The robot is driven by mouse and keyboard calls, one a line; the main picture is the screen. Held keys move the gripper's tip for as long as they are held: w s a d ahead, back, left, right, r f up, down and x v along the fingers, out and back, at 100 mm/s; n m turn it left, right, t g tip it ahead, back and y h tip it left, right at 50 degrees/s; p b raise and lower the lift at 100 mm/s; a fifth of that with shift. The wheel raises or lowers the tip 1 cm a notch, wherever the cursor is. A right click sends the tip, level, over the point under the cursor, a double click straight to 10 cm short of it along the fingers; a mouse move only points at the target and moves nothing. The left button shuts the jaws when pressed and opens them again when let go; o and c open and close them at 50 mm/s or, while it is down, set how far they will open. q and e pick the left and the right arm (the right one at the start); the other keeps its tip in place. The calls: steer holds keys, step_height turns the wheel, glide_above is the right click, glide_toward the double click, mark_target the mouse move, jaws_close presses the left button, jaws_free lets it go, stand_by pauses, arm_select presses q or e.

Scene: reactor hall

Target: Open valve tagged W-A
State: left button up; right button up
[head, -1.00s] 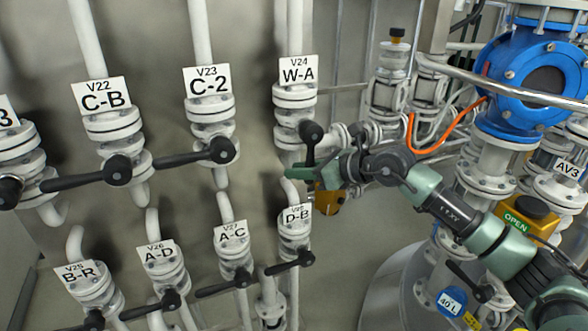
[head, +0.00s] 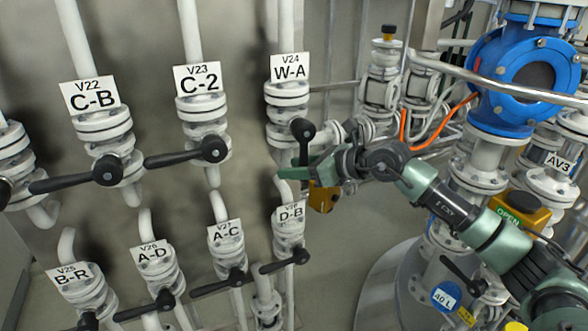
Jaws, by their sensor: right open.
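The valve tagged W-A (head: 288,100) is a white flanged valve on a vertical pipe, right of the C-2 valve. Its black lever (head: 302,130) has a round hub and hangs downward. My right gripper (head: 292,168) reaches in from the right, with its green fingers at the lower part of this lever. It is open. The fingers partly hide the lever's lower end, and I cannot tell whether they touch it. My left gripper is not in view.
Valves C-2 (head: 203,105) and C-B (head: 97,115) stand to the left, their black levers sideways. Below are D-B (head: 290,222), A-C (head: 228,245), A-D (head: 158,265) and B-R (head: 80,285). A blue valve (head: 520,75) and piping crowd the right.

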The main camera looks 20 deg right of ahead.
steer(key=b+v, duration=0.3)
steer(key=v, duration=0.4)
steer(key=shift+s+d, duration=0.15)
steer(key=shift+d, duration=0.05)
steer(key=shift+f, duration=0.1)
